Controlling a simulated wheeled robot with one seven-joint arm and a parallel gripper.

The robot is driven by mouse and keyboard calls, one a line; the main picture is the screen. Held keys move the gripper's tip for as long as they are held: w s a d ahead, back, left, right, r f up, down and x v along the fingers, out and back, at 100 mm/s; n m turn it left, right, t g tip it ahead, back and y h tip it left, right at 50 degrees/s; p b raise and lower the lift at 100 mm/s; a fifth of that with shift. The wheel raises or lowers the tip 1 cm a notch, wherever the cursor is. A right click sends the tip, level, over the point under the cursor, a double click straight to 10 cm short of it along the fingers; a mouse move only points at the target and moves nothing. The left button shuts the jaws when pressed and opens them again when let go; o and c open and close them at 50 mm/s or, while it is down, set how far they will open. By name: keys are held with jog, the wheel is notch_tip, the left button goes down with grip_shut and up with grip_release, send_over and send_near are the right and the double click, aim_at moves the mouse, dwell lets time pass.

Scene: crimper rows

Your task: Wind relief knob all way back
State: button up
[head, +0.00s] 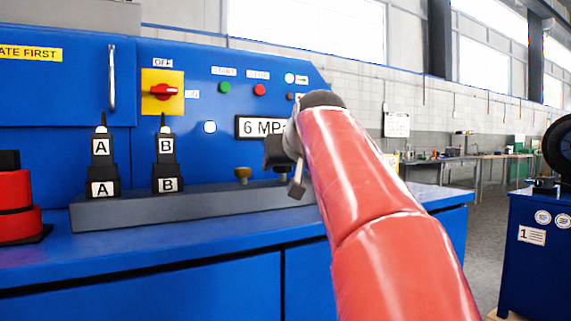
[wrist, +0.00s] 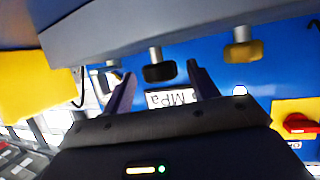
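A dark knob (wrist: 159,72) on a short stem shows in the wrist view, below the grey ledge in that picture. A brass knob (wrist: 242,51) is beside it, and also shows in the head view (head: 243,174). I cannot read which one is the relief knob. My gripper (wrist: 160,82) is open, its two fingers spread either side of the dark knob, with visible gaps and no clear contact. In the head view my gripper (head: 286,170) is at the panel, and my red arm hides much of it. The pressure display (head: 260,127) reads 6 MPa.
A grey ledge (head: 205,208) runs along the blue bench, holding dark A and B pieces (head: 167,160). A yellow plate with a red rotary switch (head: 162,91), a green button (head: 225,88) and a red button (head: 260,90) are on the panel. Red stacked parts (head: 15,190) stand left.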

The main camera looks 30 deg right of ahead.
jog(key=shift+s, duration=0.1)
jog(key=v, duration=0.7)
jog(key=shift+s+r, duration=0.15)
jog(key=shift+s, duration=0.15)
jog(key=shift+a, duration=0.1)
